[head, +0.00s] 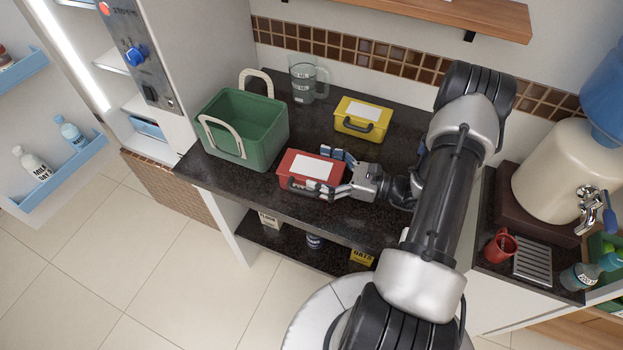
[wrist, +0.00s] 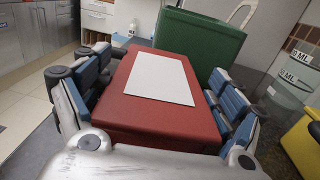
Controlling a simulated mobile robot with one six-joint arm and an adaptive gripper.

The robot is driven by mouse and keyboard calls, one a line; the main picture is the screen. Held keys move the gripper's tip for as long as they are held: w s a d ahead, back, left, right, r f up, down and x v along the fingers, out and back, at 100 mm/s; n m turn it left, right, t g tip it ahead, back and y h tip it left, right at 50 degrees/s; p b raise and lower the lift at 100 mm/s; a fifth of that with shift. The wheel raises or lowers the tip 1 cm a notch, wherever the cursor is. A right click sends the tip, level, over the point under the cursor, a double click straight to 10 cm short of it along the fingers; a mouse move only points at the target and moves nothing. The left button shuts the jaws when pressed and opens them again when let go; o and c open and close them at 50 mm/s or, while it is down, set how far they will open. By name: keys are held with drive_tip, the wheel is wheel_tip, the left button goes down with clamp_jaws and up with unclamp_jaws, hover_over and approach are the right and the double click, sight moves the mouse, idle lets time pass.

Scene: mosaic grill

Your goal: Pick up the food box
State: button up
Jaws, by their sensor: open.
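A red food box (head: 309,168) with a blank white label on its lid and a dark handle sits on the dark counter. A yellow box (head: 361,119) of the same kind stands behind it to the right. My gripper (head: 339,171) is open, with one finger on each side of the red box. In the wrist view the red box (wrist: 165,95) lies between the blue finger pads. A narrow gap seems to show on the left; contact on the right cannot be told. The yellow box (wrist: 304,140) shows at the right edge.
A green basket (head: 243,128) with cream handles stands left of the red box. A clear measuring jug (head: 304,79) is at the back by the wall. The counter (head: 365,215) is bare in front of my gripper. A wooden shelf (head: 440,12) hangs above.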

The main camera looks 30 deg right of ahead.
drive_tip(key=shift+c, duration=0.3)
drive_tip(key=c, duration=1.3)
drive_tip(key=shift+c, duration=0.6)
drive_tip(key=shift+r, duration=0.1)
